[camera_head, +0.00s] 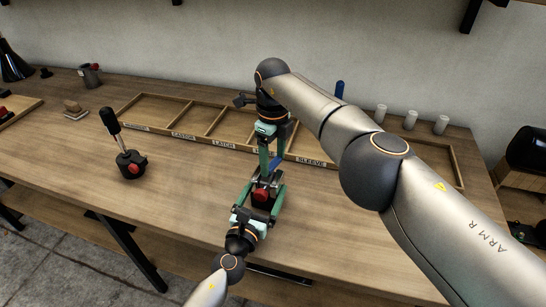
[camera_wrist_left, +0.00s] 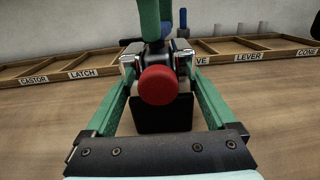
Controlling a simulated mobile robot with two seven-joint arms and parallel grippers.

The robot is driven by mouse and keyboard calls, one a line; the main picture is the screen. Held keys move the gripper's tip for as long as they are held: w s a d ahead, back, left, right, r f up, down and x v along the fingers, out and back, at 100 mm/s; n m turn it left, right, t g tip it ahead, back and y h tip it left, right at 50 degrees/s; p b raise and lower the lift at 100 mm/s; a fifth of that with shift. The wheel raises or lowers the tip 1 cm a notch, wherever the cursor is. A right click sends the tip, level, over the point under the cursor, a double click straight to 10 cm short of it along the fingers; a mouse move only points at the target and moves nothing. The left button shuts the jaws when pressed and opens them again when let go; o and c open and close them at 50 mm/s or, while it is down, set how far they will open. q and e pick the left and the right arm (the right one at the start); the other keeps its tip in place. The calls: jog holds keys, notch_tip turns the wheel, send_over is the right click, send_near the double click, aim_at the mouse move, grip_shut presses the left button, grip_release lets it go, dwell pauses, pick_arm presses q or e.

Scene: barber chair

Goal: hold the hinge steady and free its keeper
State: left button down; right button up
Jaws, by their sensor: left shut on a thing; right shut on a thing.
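The hinge (camera_head: 261,196) stands on the bench in front of the divided tray, with a round red knob and a black body. In the left wrist view its red knob (camera_wrist_left: 158,86) faces me above the black block. My left gripper (camera_head: 266,187) comes in low from the front, its green fingers shut on the hinge's two metal sides. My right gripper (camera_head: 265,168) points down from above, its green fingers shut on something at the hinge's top. A blue part (camera_head: 278,160) shows beside those fingers. The keeper is not clearly distinguishable; the right fingers cover the hinge's top.
A long wooden tray (camera_head: 222,146) with labelled compartments lies behind the hinge. A black lever device with a red knob (camera_head: 131,164) stands to the left. White cups (camera_head: 410,120) and a blue peg (camera_head: 340,89) stand at the back right. The bench is clear between hinge and lever device.

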aim_at(273, 163)
jog(key=o, duration=1.3)
jog(key=shift+r, duration=3.8)
